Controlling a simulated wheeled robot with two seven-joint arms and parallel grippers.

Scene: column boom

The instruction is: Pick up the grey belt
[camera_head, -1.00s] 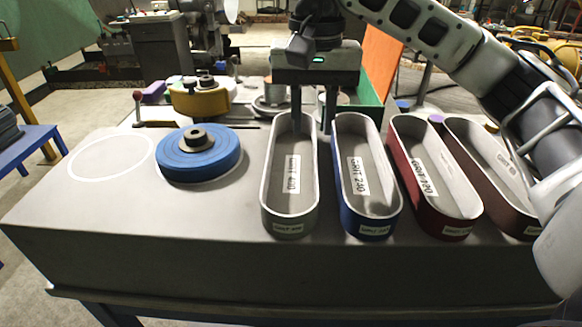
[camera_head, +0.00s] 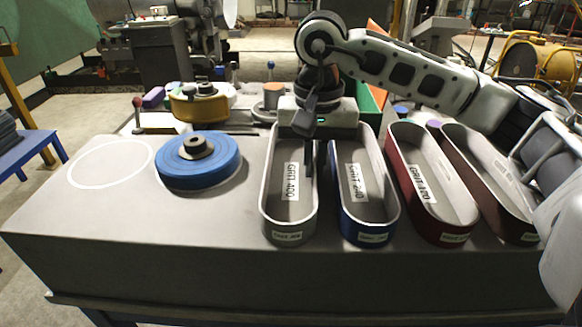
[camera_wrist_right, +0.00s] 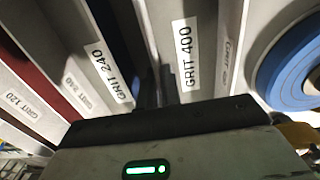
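The grey belt (camera_head: 289,238), an upright loop labelled GRIT 400, stands at the left of the row of belts. It also shows in the right wrist view (camera_wrist_right: 205,18), its label facing the camera. My right gripper (camera_head: 309,165) points down at the grey belt's right wall, beside the blue belt (camera_head: 366,237). In the right wrist view its dark fingers (camera_wrist_right: 158,88) are close together around the adjoining walls of these two belts. The tips are partly hidden, and I cannot tell whether they touch or grip the wall. My left gripper is out of view.
A red belt (camera_head: 440,234) and a dark brown belt (camera_head: 510,222) stand to the right. A blue disc (camera_head: 198,176) with a dark hub lies left of the grey belt. The bench top (camera_head: 110,215) is clear at front left, with a white circle marked on it.

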